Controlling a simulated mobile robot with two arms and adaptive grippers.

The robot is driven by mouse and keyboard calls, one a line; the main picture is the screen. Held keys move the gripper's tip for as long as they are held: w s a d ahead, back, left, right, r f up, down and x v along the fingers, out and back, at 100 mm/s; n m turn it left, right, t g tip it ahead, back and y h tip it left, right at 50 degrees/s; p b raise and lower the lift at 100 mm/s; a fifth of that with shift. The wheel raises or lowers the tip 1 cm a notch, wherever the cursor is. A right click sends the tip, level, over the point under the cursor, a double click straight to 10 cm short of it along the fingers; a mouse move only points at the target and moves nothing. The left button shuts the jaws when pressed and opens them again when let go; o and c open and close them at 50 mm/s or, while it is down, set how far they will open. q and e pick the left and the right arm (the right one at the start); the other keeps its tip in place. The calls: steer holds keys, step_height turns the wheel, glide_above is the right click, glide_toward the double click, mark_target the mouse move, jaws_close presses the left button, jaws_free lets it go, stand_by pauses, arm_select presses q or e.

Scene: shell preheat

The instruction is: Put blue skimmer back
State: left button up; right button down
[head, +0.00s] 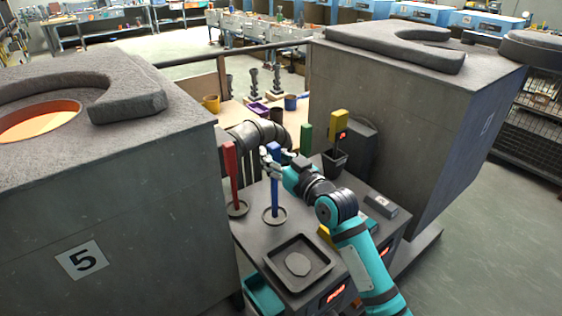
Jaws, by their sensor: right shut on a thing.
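The blue skimmer (275,191) stands upright between the two furnace blocks, with its round dark foot at or just over the dark tabletop (251,238). I cannot tell if the foot touches. My right gripper (271,160) reaches in from the right and is shut on the upper part of the blue handle. The fingers hide part of the handle. My left gripper is not in view.
A red-handled tool (231,178) stands upright just left of the blue skimmer. A square dark tray (323,273) is in front. A green handle (306,139) and a yellow tool (338,125) stand behind to the right. Large grey furnaces (135,190) (385,120) close in both sides.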

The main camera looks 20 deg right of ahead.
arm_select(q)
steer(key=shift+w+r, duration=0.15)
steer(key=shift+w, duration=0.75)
arm_select(e)
steer(key=w+d+f, duration=0.2)
steer(key=w+f, duration=0.1)
steer(key=f, duration=0.1)
steer(key=shift+d, duration=0.4)
steer(key=c, duration=1.1)
jaws_free()
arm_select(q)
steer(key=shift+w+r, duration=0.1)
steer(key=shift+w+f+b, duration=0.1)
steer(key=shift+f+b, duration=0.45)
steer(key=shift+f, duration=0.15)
arm_select(e)
steer(key=v, duration=1.2)
steer(key=shift+r, duration=0.1)
